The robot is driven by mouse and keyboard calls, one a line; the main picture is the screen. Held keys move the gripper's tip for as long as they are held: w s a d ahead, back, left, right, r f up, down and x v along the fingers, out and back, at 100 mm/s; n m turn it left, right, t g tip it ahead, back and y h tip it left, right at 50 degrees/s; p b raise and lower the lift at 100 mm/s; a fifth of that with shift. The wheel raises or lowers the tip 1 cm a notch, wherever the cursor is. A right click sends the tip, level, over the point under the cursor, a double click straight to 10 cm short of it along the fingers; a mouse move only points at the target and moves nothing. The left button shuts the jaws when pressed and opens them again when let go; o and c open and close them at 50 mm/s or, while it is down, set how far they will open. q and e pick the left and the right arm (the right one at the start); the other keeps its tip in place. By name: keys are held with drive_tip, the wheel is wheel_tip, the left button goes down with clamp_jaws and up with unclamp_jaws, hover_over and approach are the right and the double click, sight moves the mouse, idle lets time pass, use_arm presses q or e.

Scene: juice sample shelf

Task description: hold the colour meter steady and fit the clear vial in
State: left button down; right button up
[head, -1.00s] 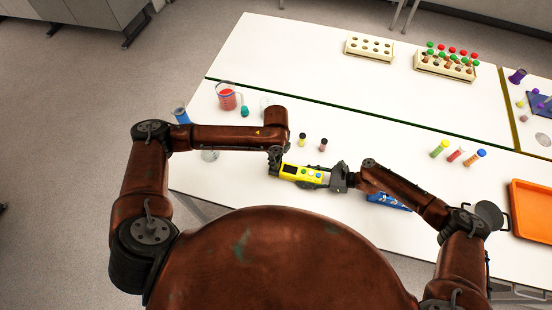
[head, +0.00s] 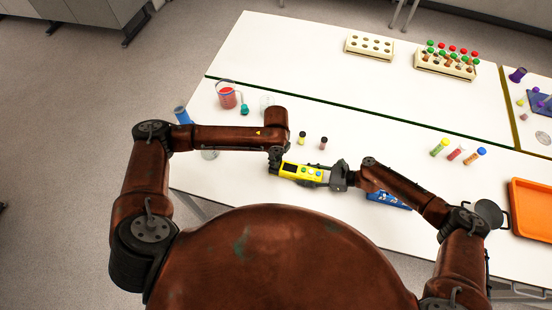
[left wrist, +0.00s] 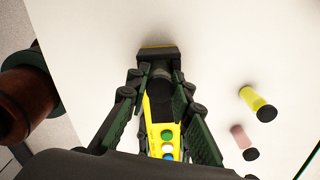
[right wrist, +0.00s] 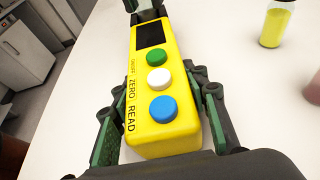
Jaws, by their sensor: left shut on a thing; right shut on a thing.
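The yellow colour meter (head: 303,172) is held off the table between my two arms in the head view. Its dark screen, green, white and blue buttons face up in the right wrist view (right wrist: 158,85). My right gripper (head: 338,177) is shut on the meter's READ end, one finger along each side. My left gripper (head: 275,158) is at the screen end. In the left wrist view its fingers close on a narrow dark-topped cylinder (left wrist: 161,74) at the meter's black end, apparently the vial. The vial's clear body is hidden, so its seating cannot be told.
A yellow vial (head: 301,139) and a pinkish vial (head: 323,144) stand close behind the meter. A red-filled beaker (head: 227,98) stands at the left.

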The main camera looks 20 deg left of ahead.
use_arm(q)
drive_tip(key=shift+s+f, duration=0.1)
drive_tip(key=shift+f, duration=0.6)
drive_tip(key=c, duration=1.6)
unclamp_jaws()
drive_tip(key=shift+f, duration=0.1)
wheel_tip(320, 180, up, 12)
drive_tip(key=shift+r, duration=0.1)
